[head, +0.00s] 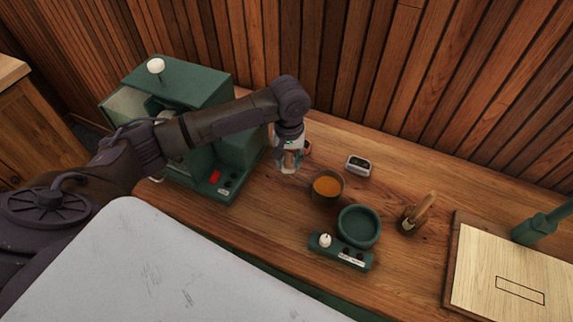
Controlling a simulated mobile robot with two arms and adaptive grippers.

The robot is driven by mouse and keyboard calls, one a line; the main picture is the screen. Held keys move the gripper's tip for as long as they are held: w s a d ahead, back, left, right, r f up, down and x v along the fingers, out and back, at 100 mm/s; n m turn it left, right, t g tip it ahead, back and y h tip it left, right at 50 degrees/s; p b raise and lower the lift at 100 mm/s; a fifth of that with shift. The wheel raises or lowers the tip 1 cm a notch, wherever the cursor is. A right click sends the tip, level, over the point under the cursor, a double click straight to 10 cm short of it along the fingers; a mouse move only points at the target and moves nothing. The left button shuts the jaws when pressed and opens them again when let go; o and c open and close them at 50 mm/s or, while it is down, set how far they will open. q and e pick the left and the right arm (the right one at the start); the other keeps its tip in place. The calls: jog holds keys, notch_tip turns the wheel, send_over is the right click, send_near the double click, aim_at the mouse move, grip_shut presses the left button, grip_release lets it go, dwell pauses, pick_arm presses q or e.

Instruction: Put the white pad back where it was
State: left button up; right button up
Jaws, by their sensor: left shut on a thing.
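My left gripper (289,163) hangs over the wooden bench, between the green machine and an orange-filled cup. It is shut on a small pale thing that looks like the white pad; the fingers hide most of it and its shape is hard to make out. No other white pad shows on the bench. A thin black rectangle outline (520,290) is marked on the pale board (484,272) at the right. My right gripper is out of view.
A green arm-like part (540,229) reaches over the board.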

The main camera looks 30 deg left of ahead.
aim_at(287, 169)
pick_arm(q)
jog(key=shift+a+f, duration=0.2)
jog(key=shift+f, duration=0.35)
notch_tip(287, 169, down, 2)
jog(key=shift+f+p, duration=0.2)
jog(key=shift+p, duration=0.4)
jog(key=shift+f, duration=0.45)
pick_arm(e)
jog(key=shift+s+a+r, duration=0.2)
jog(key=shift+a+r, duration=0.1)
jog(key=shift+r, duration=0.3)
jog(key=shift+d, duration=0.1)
pick_arm(q)
jog(key=o, duration=1)
jog(key=shift+f, duration=0.1)
